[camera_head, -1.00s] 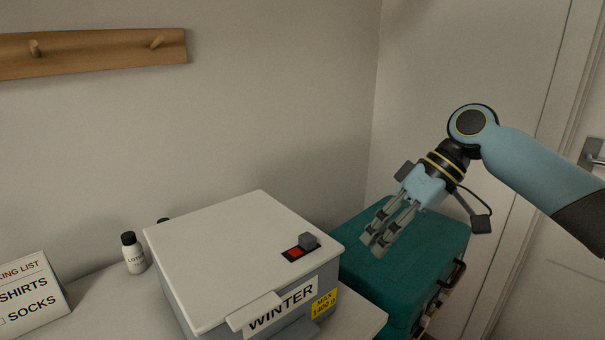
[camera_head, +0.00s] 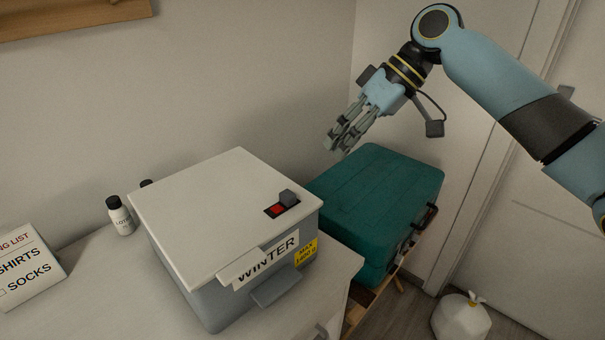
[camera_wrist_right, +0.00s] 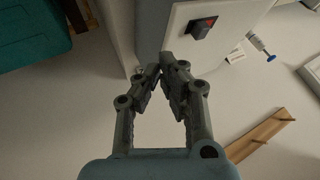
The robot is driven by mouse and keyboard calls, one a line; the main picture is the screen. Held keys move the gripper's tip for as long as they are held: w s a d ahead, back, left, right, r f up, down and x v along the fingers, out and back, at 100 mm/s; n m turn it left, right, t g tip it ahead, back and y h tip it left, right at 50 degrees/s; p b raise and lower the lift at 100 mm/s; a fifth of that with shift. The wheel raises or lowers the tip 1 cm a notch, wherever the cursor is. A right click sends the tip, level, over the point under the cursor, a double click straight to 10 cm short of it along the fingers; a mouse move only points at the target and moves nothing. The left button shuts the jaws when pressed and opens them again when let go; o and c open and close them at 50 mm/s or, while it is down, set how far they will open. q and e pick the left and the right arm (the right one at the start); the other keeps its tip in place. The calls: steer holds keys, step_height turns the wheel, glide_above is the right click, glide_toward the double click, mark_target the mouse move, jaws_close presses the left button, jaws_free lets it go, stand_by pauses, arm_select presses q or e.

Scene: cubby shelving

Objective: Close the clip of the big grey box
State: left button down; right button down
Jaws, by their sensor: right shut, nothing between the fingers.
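The big grey box (camera_head: 190,285) stands on the white table with its pale lid (camera_head: 205,205) down, and a "WINTER" label on its front. On the lid's right corner is a dark grey block (camera_head: 288,198) beside a red patch (camera_head: 276,210); both also show in the wrist view (camera_wrist_right: 203,28). A grey flap (camera_head: 276,287) juts from the box front below the label. I cannot tell for certain which part is the clip. My right gripper (camera_head: 339,138) is shut and empty, above and behind the box's right side. My left gripper is not in view.
A teal suitcase (camera_head: 375,195) stands close to the right of the box. A lotion bottle (camera_head: 121,216) and a packing list sign (camera_head: 28,268) are on the left. A white bag (camera_head: 461,318) sits on the floor at right. A wooden peg rail (camera_head: 75,14) is on the wall.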

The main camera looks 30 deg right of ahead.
mark_target(285, 190)
steer(key=a+f, duration=0.1)
steer(key=a, duration=0.1)
steer(key=a+f+p, duration=0.1)
steer(key=a+f, duration=0.1)
steer(key=a+f+p, duration=0.1)
steer(key=a, duration=0.1)
steer(key=shift+w+a+f, duration=0.3)
steer(key=shift+w+f, duration=0.05)
steer(key=shift+f, duration=0.05)
steer(key=shift+s+a+f, duration=0.1)
steer(key=shift+s+a, duration=0.05)
steer(key=shift+a, duration=0.25)
steer(key=a+p, duration=0.2)
steer(key=shift+s+a+r, duration=0.2)
steer(key=shift+s+a, duration=0.15)
steer(key=shift+a+f, duration=0.1)
steer(key=shift+f, duration=0.1)
